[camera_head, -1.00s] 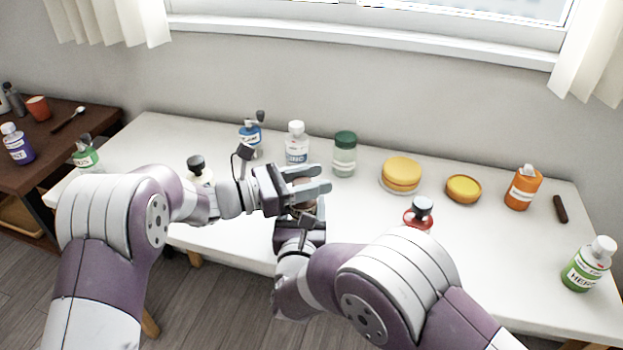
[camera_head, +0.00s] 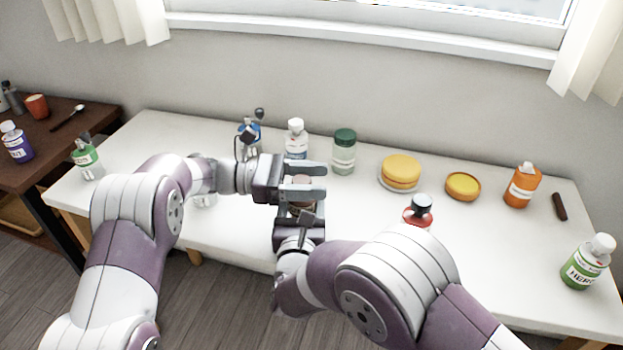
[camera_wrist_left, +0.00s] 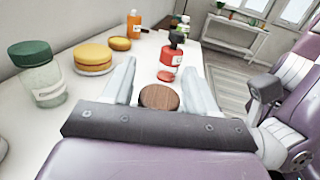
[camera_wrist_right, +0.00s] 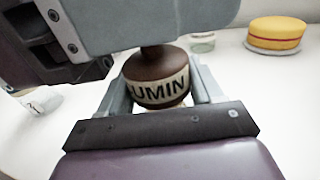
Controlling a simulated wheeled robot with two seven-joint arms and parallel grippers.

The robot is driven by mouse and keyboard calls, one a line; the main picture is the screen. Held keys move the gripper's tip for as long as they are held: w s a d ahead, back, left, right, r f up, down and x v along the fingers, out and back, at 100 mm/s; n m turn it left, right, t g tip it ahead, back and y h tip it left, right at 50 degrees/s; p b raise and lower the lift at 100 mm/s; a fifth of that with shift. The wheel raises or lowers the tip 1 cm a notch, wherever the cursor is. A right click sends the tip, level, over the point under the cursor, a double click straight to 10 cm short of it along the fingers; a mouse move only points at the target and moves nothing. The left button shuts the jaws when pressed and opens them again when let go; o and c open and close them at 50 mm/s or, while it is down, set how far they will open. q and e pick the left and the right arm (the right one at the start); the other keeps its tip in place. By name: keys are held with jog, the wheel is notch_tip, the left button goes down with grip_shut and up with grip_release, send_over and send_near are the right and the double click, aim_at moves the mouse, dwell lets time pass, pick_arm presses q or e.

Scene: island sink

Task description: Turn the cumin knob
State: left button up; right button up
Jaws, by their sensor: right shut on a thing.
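The brown cumin grinder (camera_wrist_right: 160,88) shows its "UMIN" label in the right wrist view, between the fingers of my right gripper (camera_wrist_right: 160,98). My right gripper is shut on its body and holds it upright. The round wooden cumin knob (camera_wrist_left: 159,97) sits between the fingers of my left gripper (camera_wrist_left: 160,85) in the left wrist view. The left fingers are spread, with visible gaps beside the knob. In the head view, the left gripper (camera_head: 308,181) lies sideways over the grinder, and the knob (camera_head: 303,180) shows between its fingers.
Behind the grippers stand a blue grinder (camera_head: 248,134), a white bottle (camera_head: 296,142) and a green-lidded jar (camera_head: 344,152). A red grinder (camera_head: 417,214) is to the right, near my right arm.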

pick_arm(q)
notch_tip(320, 180, up, 10)
jog(key=shift+r, duration=0.1)
dwell(0.5)
jog(key=shift+c, duration=0.2)
